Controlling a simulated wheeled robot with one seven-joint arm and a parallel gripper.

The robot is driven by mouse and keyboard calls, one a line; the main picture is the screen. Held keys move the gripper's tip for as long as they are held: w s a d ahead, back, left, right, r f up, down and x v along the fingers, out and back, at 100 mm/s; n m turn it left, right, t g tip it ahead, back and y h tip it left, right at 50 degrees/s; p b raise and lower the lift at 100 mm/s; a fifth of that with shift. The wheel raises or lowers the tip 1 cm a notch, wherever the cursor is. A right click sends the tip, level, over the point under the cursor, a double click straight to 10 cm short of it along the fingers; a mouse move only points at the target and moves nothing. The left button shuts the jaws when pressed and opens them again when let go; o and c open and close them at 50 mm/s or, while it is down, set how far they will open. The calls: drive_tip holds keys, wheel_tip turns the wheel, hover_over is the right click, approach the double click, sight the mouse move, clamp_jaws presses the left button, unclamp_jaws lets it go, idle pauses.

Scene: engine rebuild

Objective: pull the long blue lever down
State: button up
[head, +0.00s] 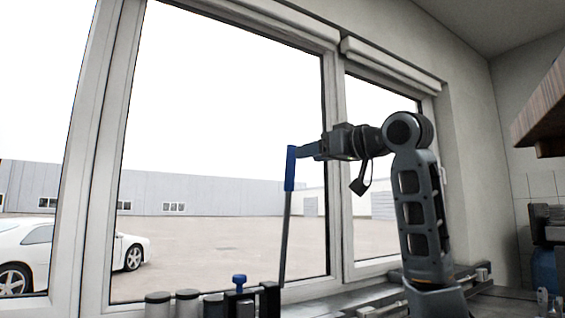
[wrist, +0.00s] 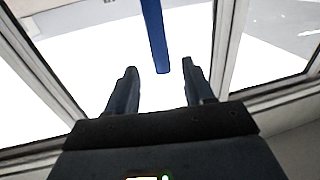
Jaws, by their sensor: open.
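The long lever stands nearly upright in the head view, with a blue handle (head: 290,168) on top of a thin grey rod (head: 286,238). My gripper (head: 304,152) is at the handle's upper part, reaching in from the right. In the wrist view the blue handle (wrist: 155,35) comes down from the top edge and ends near the gap between the fingertips. My gripper (wrist: 160,72) is open there, one finger on each side of the handle's line. I cannot tell whether a finger touches the handle.
A small blue knob (head: 239,281) and several grey cylinders (head: 187,302) stand left of the lever's foot. Window frames (head: 335,150) rise behind the lever. A wooden shelf (head: 540,105) juts in at the upper right. The space left of the handle looks clear.

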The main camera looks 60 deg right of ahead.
drive_tip(key=shift+p+x, duration=1.1)
drive_tip(key=shift+x, duration=2.85)
clamp_jaws()
